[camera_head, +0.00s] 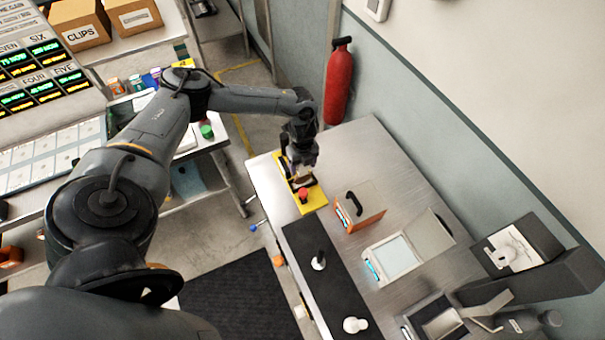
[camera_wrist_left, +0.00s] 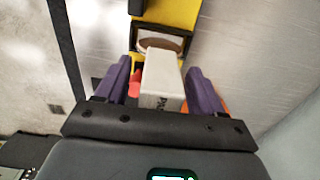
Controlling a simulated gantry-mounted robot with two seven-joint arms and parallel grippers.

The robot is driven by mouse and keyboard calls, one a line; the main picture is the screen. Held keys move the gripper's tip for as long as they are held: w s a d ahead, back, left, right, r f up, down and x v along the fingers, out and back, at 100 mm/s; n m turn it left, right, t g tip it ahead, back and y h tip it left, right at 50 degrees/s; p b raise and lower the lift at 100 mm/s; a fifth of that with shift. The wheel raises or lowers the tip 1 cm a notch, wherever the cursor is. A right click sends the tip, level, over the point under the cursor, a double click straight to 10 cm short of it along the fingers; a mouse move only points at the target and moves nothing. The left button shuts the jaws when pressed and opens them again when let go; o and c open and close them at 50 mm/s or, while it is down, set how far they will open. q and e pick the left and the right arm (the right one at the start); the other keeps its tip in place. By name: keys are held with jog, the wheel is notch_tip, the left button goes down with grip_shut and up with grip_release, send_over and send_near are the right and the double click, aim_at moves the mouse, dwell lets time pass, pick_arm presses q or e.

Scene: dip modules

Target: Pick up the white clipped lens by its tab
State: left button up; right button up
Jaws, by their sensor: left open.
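A white block-like piece (camera_wrist_left: 162,82) with dark lettering, partly cut off from view, stands between my left gripper's purple fingers in the left wrist view. It looks like the lens tab, but I cannot be sure. In the head view this yellow fixture (camera_head: 315,201) lies at the table's far left corner. My left gripper (camera_head: 301,172) is over it, and it also shows in the left wrist view (camera_wrist_left: 160,82), open, with gaps beside the block. My right gripper is out of view.
A red knob (camera_head: 303,194) is on the fixture close to my left gripper. An orange-edged box with a black handle (camera_head: 362,208) and a pale tray (camera_head: 395,258) stand to the right.

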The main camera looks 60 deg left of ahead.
pick_arm(q)
jog(key=shift+f, duration=0.35)
jog(key=shift+c, duration=0.3)
grip_shut()
jog(key=shift+r, duration=0.15)
